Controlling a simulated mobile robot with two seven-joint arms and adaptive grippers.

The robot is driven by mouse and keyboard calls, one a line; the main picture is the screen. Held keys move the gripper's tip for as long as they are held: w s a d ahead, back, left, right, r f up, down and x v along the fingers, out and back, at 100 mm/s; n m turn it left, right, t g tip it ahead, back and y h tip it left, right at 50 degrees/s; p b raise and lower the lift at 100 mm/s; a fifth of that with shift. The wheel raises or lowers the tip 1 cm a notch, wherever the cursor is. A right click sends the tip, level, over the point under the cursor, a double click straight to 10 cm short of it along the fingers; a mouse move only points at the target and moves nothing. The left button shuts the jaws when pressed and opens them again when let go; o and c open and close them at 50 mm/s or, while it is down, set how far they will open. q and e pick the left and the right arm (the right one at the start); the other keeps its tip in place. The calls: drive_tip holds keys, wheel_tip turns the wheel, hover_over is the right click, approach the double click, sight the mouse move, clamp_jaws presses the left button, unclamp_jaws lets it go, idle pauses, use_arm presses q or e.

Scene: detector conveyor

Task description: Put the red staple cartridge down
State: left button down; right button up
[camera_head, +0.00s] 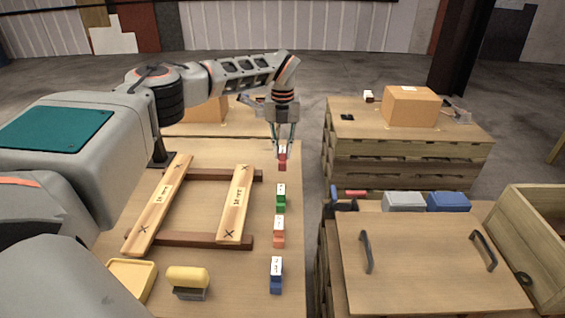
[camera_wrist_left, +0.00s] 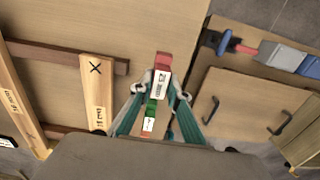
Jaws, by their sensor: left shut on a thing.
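The red staple cartridge (camera_head: 282,163) has a white label on top and is at the far end of a row of coloured cartridges on the left table. My left gripper (camera_head: 284,150) points down from above and is shut on it. In the left wrist view the red cartridge (camera_wrist_left: 164,61) sits between the fingertips of my left gripper (camera_wrist_left: 160,88). I cannot tell whether its underside touches the table. My right gripper is not in view.
Green (camera_head: 281,197), orange (camera_head: 279,232) and blue (camera_head: 276,275) cartridges stand nearer in the row. A wooden frame (camera_head: 236,205) lies to their left. A yellow tray (camera_head: 150,285) and a yellow-topped tool (camera_head: 188,278) are in front. A gap separates the right-hand workbench (camera_head: 430,265).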

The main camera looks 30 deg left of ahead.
sight(282, 161)
use_arm(q)
drive_tip(key=shift+f+b, duration=0.3)
drive_tip(key=shift+f, duration=2)
drive_tip(key=shift+r, duration=0.1)
drive_tip(key=c, duration=1.9)
unclamp_jaws()
drive_tip(key=shift+f, duration=0.2)
drive_tip(key=shift+r, duration=0.1)
wheel_tip(282, 161, up, 11)
drive_tip(key=shift+f+p, duration=0.1)
drive_tip(key=shift+p, duration=0.55)
drive_tip(key=shift+r, duration=0.7)
